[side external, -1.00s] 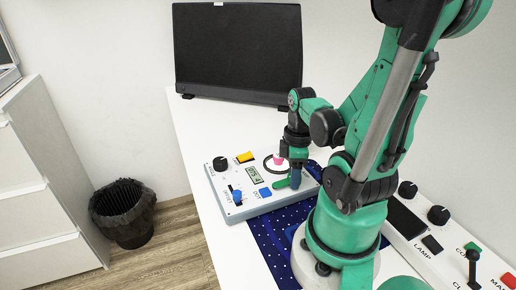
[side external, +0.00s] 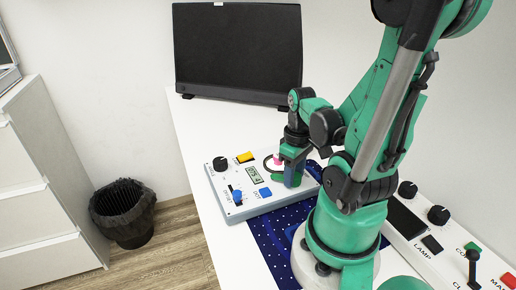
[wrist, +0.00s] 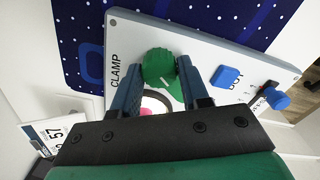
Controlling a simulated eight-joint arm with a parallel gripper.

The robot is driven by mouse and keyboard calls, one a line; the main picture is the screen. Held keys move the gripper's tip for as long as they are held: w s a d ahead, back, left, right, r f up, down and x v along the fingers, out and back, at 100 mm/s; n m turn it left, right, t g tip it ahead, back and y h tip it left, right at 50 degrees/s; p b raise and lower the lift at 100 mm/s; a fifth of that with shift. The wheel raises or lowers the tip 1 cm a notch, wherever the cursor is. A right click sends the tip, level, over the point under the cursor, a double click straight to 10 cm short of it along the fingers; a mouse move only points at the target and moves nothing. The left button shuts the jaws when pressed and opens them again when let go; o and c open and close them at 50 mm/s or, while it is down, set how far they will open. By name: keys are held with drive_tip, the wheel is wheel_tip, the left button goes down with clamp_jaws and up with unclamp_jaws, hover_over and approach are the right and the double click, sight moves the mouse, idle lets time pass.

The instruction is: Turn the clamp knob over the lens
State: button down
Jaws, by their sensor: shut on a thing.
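A green clamp knob (wrist: 160,68) with a pale pointer mark sits on the white control panel (side external: 232,201), beside the word CLAMP in the wrist view. My gripper (wrist: 156,80) has a finger on each side of the knob and is shut on it. In the side view my gripper (side external: 292,181) points down at the panel's right end and largely hides the knob. The lens ring (side external: 266,166), dark with something pink (side external: 278,160) inside it, lies just beyond the gripper. In the wrist view the pink part (wrist: 146,111) shows between the fingers, partly covered by my gripper.
The panel also carries a black knob (side external: 220,163), a yellow button (side external: 245,157), a small display (side external: 254,175) and a blue button (side external: 265,192). A second panel (side external: 432,246) stands at right. A black monitor (side external: 238,50) stands behind. White table left of the monitor's foot is clear.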

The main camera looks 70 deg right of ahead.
drive_tip(key=m, duration=0.5)
drive_tip(key=shift+m, duration=0.3)
drive_tip(key=m, duration=0.5)
drive_tip(key=shift+d+m, duration=0.1)
drive_tip(key=shift+m, duration=0.2)
drive_tip(key=c, duration=0.7)
unclamp_jaws()
drive_tip(key=shift+r, duration=0.15)
drive_tip(key=shift+r, duration=2.65)
